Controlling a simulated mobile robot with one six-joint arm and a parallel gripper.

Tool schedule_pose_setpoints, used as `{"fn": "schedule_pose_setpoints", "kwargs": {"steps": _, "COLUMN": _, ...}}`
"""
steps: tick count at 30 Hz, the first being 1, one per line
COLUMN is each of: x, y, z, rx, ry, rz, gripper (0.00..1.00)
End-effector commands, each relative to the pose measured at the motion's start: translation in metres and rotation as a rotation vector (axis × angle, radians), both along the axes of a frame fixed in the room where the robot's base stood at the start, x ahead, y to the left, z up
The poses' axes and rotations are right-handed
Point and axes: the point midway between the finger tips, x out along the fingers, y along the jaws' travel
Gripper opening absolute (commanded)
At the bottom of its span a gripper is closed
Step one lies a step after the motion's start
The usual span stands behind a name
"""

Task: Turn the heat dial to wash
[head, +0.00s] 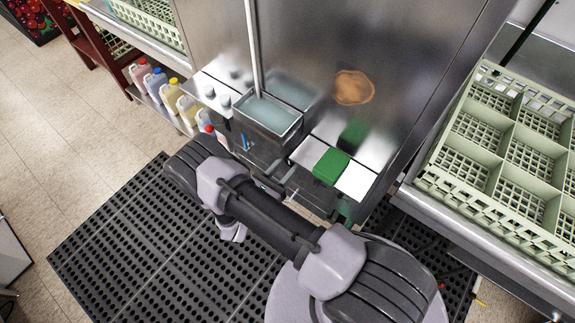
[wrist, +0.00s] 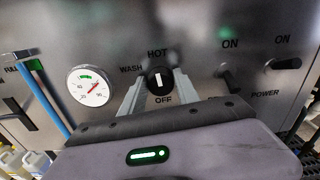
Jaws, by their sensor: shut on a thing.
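The heat dial (wrist: 159,80) is a round black knob with a white mark on the steel panel in the wrist view. The label WASH is to its left, HOT above and OFF below. The white mark stands close to upright, in line with HOT and OFF; which end is the pointer is hard to tell. My gripper (wrist: 158,86) has one pale finger on each side of the dial and is shut on it. In the head view my arm hides the dial, and the fingertips cannot be made out.
A gauge (wrist: 90,87) and a blue rod (wrist: 47,98) are left of the dial. A switch (wrist: 229,77) and the power switch (wrist: 287,64) are to its right. Above the panel are a water-filled basin (head: 268,116) and a green block (head: 331,167). A pale green rack (head: 507,131) stands right.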

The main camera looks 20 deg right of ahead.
Motion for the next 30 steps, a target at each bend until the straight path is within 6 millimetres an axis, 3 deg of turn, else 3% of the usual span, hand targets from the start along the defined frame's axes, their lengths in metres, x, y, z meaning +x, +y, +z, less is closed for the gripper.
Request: {"fn": "schedule_pose_setpoints", "kwargs": {"steps": 30, "x": 0.0021, "y": 0.0017, "z": -0.0027, "rx": -0.488, "ry": 0.672, "rz": 0.001, "gripper": 0.00}}
